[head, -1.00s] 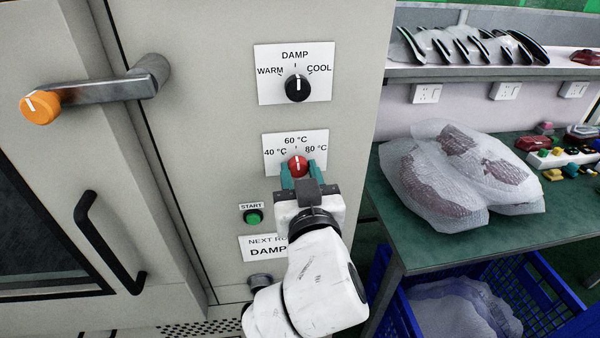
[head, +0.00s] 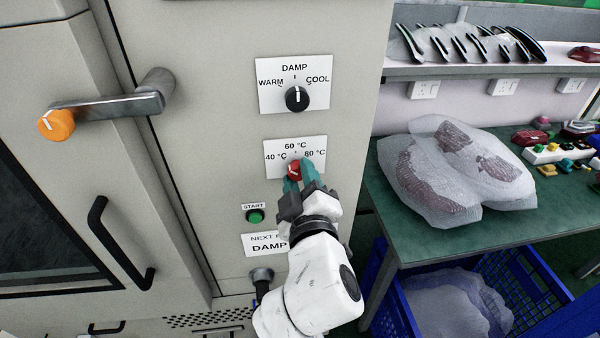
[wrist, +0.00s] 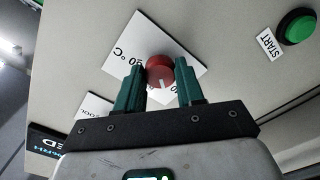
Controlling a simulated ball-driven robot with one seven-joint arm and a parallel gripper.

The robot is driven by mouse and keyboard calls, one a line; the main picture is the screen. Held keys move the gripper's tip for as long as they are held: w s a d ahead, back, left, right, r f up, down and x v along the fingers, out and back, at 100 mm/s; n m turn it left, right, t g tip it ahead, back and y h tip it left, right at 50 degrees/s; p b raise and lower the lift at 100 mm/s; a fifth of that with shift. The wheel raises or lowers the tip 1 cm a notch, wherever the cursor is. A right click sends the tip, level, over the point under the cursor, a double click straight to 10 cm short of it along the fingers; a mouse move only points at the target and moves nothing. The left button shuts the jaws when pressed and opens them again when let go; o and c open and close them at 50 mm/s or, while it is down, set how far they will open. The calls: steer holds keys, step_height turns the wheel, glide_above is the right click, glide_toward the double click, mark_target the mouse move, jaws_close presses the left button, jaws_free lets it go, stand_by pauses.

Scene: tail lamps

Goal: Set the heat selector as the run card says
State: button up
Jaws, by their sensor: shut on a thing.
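The red heat selector knob (head: 293,168) sits on a white plate (head: 318,166) marked 40 °C at left, 60 °C at top and 80 °C at right. My gripper (head: 300,178) is shut on the knob, one teal finger on each side, and is tilted. The knob's white mark seems to lean left of upright, but the fingers partly cover the knob. The knob also shows between the fingers in the wrist view (wrist: 160,69). The run card (head: 262,244) below reads "NEXT R…" and "DAMP"; my arm hides its right part.
A black selector (head: 297,98) above points up to DAMP, between WARM and COOL. A green START button (head: 255,216) is left of my gripper. An orange-tipped door handle (head: 56,124) juts out at left. A green table (head: 440,245) with wrapped parts stands at right.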

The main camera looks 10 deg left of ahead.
steer(key=shift+n, duration=0.5)
stand_by(0.3)
steer(key=o, duration=1)
steer(key=shift+o, duration=0.2)
steer(key=b+v, duration=0.1)
steer(key=v, duration=1)
steer(key=shift+w, duration=0.1)
